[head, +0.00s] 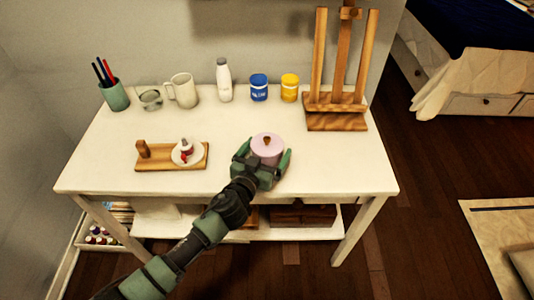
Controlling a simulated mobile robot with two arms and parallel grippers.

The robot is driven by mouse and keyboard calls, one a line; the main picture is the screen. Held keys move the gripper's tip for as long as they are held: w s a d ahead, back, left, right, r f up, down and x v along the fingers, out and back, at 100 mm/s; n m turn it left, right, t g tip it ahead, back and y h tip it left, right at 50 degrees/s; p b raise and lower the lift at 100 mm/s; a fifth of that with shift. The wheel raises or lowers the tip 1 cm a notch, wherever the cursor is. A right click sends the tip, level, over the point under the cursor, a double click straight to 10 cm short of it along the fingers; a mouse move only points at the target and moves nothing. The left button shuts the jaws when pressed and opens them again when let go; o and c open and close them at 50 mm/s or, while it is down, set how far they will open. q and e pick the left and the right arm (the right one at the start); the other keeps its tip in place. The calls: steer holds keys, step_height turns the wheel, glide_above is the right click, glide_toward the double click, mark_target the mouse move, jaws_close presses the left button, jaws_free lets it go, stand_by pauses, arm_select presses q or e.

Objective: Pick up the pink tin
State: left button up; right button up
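The pink tin (267,146) is a round lidded tin with a small brown knob on top. It is on the white table, right of the middle. My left gripper (264,162) reaches in from the front, with a green finger on each side of the tin. The fingers are spread about as wide as the tin. I cannot tell whether they touch it, or whether the tin rests on the tabletop or is slightly raised. The tin's lower front is hidden by the gripper. My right gripper is not in view.
On the white table (340,165), a wooden tray (198,160) with a small dish lies to the left. A pen cup (115,95), a mug (183,91), a white bottle (224,80), a blue jar (259,88), a yellow jar (290,88) and a wooden easel (336,113) line the back.

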arm_select(q)
steer(key=c, duration=1.3)
steer(key=shift+o, duration=0.2)
steer(key=shift+r, duration=0.15)
